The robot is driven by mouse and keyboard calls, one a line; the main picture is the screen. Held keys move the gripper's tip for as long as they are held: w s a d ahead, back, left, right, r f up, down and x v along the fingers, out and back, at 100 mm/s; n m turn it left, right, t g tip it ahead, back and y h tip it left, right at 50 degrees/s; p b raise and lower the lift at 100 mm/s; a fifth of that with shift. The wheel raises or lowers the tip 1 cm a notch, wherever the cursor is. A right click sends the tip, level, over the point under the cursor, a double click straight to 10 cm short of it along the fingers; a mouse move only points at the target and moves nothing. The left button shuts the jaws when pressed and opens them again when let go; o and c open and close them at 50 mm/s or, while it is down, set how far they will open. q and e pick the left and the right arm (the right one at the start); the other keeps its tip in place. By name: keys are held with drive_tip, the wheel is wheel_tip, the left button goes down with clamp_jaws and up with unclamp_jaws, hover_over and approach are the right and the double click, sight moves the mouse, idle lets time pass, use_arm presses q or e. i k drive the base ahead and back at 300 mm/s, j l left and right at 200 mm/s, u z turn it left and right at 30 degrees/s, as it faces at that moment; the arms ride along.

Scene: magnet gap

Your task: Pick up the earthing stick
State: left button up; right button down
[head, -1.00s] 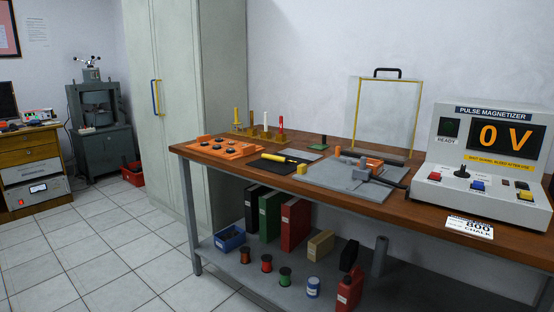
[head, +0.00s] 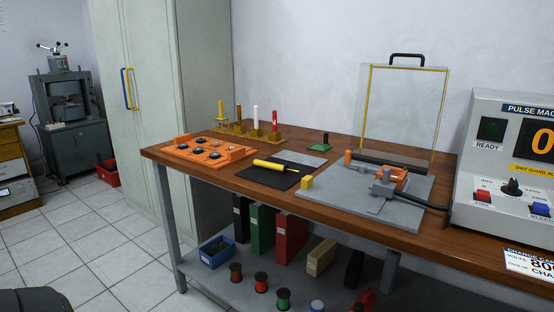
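A yellow rod (head: 272,166) with a dark end, which looks like the earthing stick, lies on a black mat (head: 262,179) on the wooden bench (head: 225,182). It lies flat, left of the grey plate, with nothing of mine near it. Neither of my grippers shows in the head view. A dark rounded shape at the bottom left corner may be part of my arm; I cannot tell.
An orange tray (head: 208,152) is left of the mat, with a rack (head: 247,130) of upright coloured rods behind. Right are a yellow block (head: 307,183), a grey plate (head: 400,208) with a clamp fixture, a clear guard (head: 405,105) and the pulse magnetizer (head: 510,165).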

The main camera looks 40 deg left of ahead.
sight(285, 168)
drive_tip(key=i+j, duration=0.15)
drive_tip(key=j, duration=0.2)
drive_tip(key=i+j+z, duration=0.15)
drive_tip(key=j, duration=0.2)
drive_tip(key=i+j, duration=0.15)
drive_tip(key=j, duration=0.25)
drive_tip(key=z, duration=0.05)
